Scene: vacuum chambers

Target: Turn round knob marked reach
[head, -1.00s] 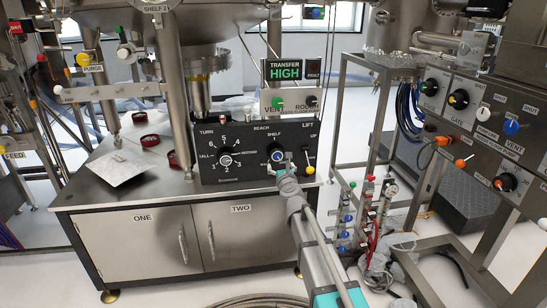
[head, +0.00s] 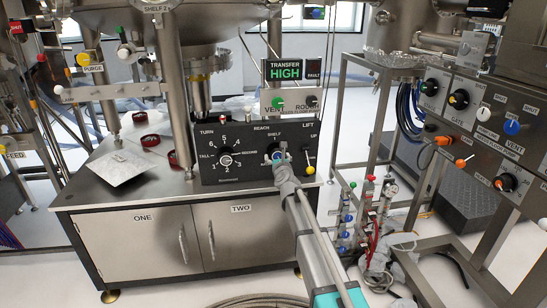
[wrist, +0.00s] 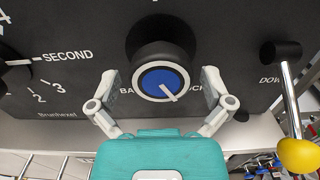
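The round REACH knob is black with a blue face and a white pointer line. It sits on the black control panel (head: 245,172), under the word REACH. In the wrist view the knob (wrist: 165,82) is right in front of my gripper (wrist: 160,86), its pointer tilted down to the right. My gripper is open, with one finger on each side of the knob and a visible gap on both sides. In the head view my gripper (head: 279,157) covers much of the knob. The labels beside the knob are partly hidden by the fingers.
The TURN knob (head: 225,160) is to the left on the same panel. The LIFT lever with its yellow ball (head: 310,170) stands close on the right, also in the wrist view (wrist: 298,155). A smaller VENT and ROUGH panel (head: 290,102) is above.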

